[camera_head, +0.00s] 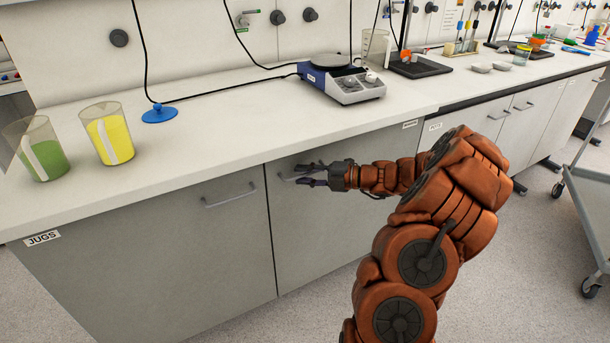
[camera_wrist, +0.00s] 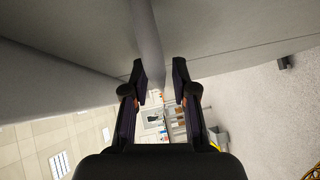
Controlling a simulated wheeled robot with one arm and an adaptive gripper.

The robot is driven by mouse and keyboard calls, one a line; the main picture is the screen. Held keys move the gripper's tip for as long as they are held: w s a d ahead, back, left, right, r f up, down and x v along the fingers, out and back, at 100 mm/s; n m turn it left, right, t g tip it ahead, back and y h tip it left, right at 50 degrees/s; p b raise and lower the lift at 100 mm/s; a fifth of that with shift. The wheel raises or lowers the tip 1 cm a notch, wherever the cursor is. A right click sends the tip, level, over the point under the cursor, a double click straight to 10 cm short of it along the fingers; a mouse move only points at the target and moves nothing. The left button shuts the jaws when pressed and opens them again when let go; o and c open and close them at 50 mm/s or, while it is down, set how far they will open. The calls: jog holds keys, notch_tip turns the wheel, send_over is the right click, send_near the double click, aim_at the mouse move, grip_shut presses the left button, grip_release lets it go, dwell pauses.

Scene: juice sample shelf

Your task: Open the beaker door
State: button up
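The grey door (camera_head: 318,230) right of the jugs door carries a small label (camera_head: 410,124) at its upper right, too small to read surely. The door looks closed, flush with its neighbour. Its bar handle (camera_head: 286,179) is partly hidden by my gripper (camera_head: 309,175) in the head view. In the wrist view my gripper (camera_wrist: 159,72) is open, with the handle bar (camera_wrist: 147,40) reaching down between its fingertips. The bar lies nearer the left finger; I cannot tell whether they touch. The right finger is apart from it.
The left door (camera_head: 150,255) has a "JUGS" label (camera_head: 42,239) and its own handle (camera_head: 230,196). Green (camera_head: 42,150) and yellow (camera_head: 108,135) jugs and a hotplate (camera_head: 342,82) stand on the counter. A cart (camera_head: 590,200) is at the right. Floor before the doors is clear.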

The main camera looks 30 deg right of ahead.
grip_shut()
jog(key=shift+s, duration=0.15)
dwell(0.4)
